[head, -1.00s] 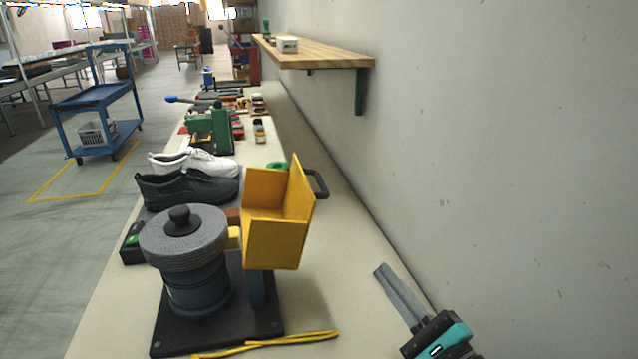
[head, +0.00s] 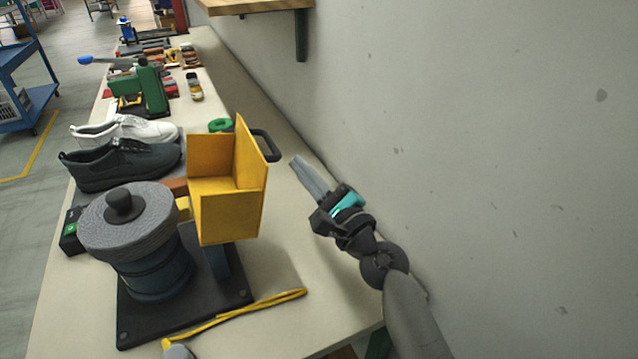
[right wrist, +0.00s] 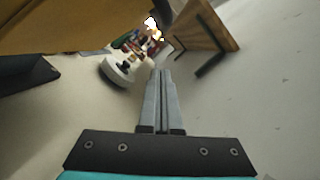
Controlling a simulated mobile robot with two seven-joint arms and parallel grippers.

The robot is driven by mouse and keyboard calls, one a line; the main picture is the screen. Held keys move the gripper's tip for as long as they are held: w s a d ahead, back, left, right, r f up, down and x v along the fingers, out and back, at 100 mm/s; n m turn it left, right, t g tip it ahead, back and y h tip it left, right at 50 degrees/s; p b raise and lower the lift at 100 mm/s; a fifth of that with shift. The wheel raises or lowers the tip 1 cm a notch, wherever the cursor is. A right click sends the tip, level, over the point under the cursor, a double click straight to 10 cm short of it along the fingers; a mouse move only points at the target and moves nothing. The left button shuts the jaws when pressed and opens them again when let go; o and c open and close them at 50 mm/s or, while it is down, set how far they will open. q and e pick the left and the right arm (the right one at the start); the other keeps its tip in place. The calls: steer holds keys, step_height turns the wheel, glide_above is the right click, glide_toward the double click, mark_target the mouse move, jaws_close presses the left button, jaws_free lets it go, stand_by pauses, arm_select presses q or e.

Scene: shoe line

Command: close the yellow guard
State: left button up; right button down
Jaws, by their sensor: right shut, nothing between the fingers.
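A dark shoe (head: 120,165) and a white shoe (head: 140,128) stand behind the wheel. The wall (head: 480,160) is close on the right; a wooden shelf (head: 250,6) juts from it.

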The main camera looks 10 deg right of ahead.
arm_select(q)
steer(key=r+p, duration=0.2)
steer(key=shift+w+a+r, duration=0.2)
steer(key=shift+w+r, duration=0.2)
arm_select(e)
steer(key=a+r, duration=0.1)
steer(key=s+a+r, duration=0.1)
steer(key=r, duration=0.1)
steer(key=shift+a, duration=0.2)
arm_select(q)
steer(key=shift+s, duration=0.3)
steer(key=shift+r, duration=0.1)
